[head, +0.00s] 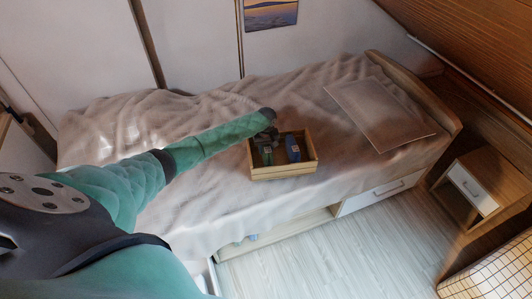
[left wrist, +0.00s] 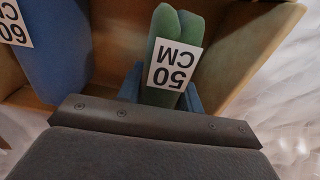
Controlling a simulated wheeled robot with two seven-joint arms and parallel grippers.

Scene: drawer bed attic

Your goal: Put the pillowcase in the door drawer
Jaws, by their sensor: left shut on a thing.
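A green rolled bundle, likely cloth, with a "50 CM" label (left wrist: 172,65) stands in the wooden box (head: 285,172) on the bed. My left gripper (head: 265,141) reaches into the left part of this box. In the left wrist view my left gripper (left wrist: 162,88) is shut on the green bundle, with blue fingers at its sides. No flat pillowcase can be told for sure. Under the bed, a white drawer front with a handle (head: 388,187) is shut at the right. A white panel edge (head: 214,277) shows low at the left, partly hidden by my arm. My right gripper is not in view.
A blue bundle (head: 292,148) stands beside the green one in the box; it shows with a "60 CM" label in the left wrist view (left wrist: 55,50). A flat brown pillow-like piece (head: 380,112) lies on the bed. A nightstand (head: 470,190) stands right. The floor (head: 320,260) is clear.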

